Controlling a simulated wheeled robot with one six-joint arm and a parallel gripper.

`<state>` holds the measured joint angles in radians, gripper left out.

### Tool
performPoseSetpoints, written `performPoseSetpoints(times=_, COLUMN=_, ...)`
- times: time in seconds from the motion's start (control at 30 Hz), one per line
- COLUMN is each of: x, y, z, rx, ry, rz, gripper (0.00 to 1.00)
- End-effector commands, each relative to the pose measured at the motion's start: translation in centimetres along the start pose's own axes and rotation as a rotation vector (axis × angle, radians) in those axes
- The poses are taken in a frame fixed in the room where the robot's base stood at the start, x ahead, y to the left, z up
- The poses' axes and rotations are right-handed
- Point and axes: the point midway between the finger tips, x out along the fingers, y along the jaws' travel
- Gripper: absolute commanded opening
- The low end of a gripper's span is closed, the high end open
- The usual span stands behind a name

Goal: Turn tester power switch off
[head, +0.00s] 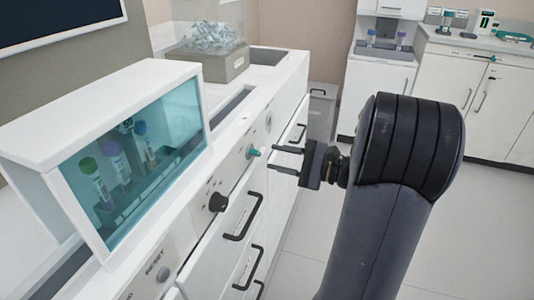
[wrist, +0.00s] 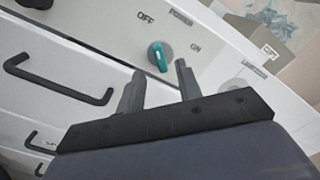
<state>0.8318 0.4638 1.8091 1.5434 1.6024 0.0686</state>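The power switch is a round grey knob with a teal grip bar (wrist: 159,56), on a white front panel with the labels OFF, POWER and ON around it. The bar runs roughly up and down in the wrist view, and I cannot tell which label it points to. In the head view the teal knob (head: 253,152) sticks out from the panel just left of my gripper (head: 280,159). My gripper (wrist: 157,80) is open, with its two dark fingers apart and nothing between them. The fingertips point at the panel and appear short of the knob.
A black knob (head: 218,202) and a RESET button (head: 163,273) sit nearer on the same panel. Black drawer handles (head: 241,222) stick out below. A teal-windowed case with tubes (head: 135,150) stands on top. Open floor (head: 300,270) lies right of the cabinet.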

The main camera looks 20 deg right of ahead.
Motion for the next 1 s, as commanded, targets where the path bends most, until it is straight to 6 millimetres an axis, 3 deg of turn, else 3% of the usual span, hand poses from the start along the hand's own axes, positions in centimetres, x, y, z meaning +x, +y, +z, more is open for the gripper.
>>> performPoseSetpoints(times=0.2, x=-4.0, y=-0.1, z=0.1, rx=0.000, ry=0.002, rz=-0.002, gripper=0.34)
performPoseSetpoints(times=0.4, x=-5.9, y=0.0, z=0.0, rx=0.000, ry=0.001, rz=0.000, gripper=0.34)
performPoseSetpoints(times=0.83, x=-6.2, y=0.0, z=0.0, rx=-0.001, ry=-0.001, rz=0.001, gripper=0.34)
performPoseSetpoints(times=1.0, x=-5.1, y=0.1, z=0.0, rx=-0.002, ry=-0.003, rz=0.003, gripper=0.34)
